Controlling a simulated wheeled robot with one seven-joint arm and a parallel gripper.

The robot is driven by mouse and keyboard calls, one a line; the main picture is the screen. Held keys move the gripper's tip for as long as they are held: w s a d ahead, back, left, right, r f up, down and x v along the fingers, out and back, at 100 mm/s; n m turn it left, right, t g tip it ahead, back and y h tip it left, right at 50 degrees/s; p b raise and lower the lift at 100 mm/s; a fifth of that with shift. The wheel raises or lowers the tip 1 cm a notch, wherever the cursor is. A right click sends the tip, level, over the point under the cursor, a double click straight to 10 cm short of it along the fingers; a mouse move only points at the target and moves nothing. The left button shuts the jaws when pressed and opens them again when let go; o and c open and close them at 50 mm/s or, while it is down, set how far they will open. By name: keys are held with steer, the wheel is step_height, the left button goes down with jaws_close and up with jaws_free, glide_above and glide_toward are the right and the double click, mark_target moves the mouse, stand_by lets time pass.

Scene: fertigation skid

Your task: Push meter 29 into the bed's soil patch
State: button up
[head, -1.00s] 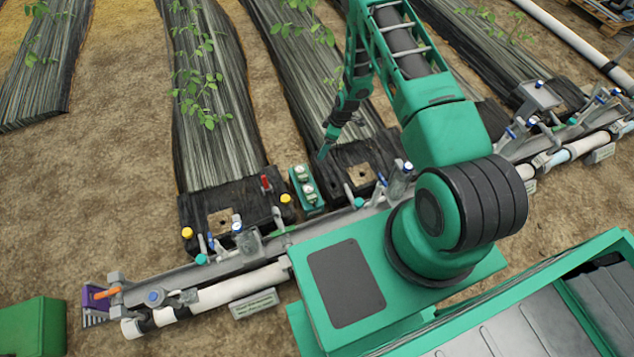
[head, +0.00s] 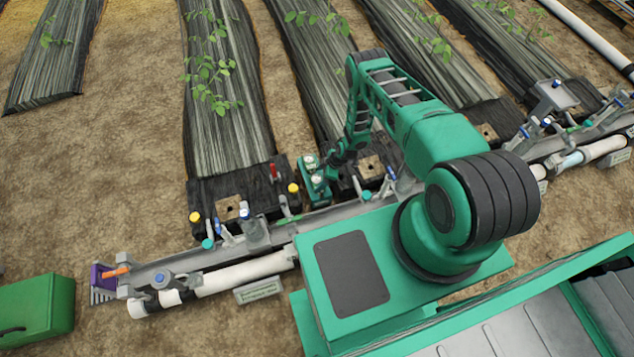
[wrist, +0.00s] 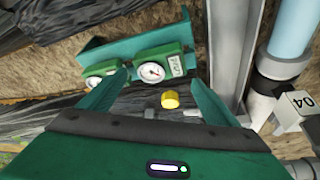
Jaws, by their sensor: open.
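Two green meters with white dial faces sit in a teal rack (head: 315,193) beside the bed end. The nearer meter (wrist: 165,66) has a white label that I cannot read surely; the other meter (wrist: 96,80) is partly hidden behind my left finger. My gripper (wrist: 160,80) is open and empty, its fingers pointing toward the nearer meter, with no clear contact. In the head view my gripper (head: 334,168) is beside the rack, partly hidden by the arm. A brown soil patch (head: 371,160) with a dark hole lies right of the rack; another soil patch (head: 228,203) lies left.
A grey rail and white pipe (head: 240,274) with valves run along the bed ends. Yellow knobs (head: 293,188) and a red handle (head: 273,170) stand near the rack. A yellow cap (wrist: 170,100) is close to my fingers. A green box (head: 35,310) sits at far left.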

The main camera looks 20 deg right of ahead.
mark_target(316, 181)
steer(key=shift+x, duration=2.75)
steer(key=c, duration=0.8)
steer(key=shift+o, duration=0.2)
steer(key=shift+d, duration=0.1)
step_height(316, 181, up, 11)
steer(key=shift+r, duration=0.1)
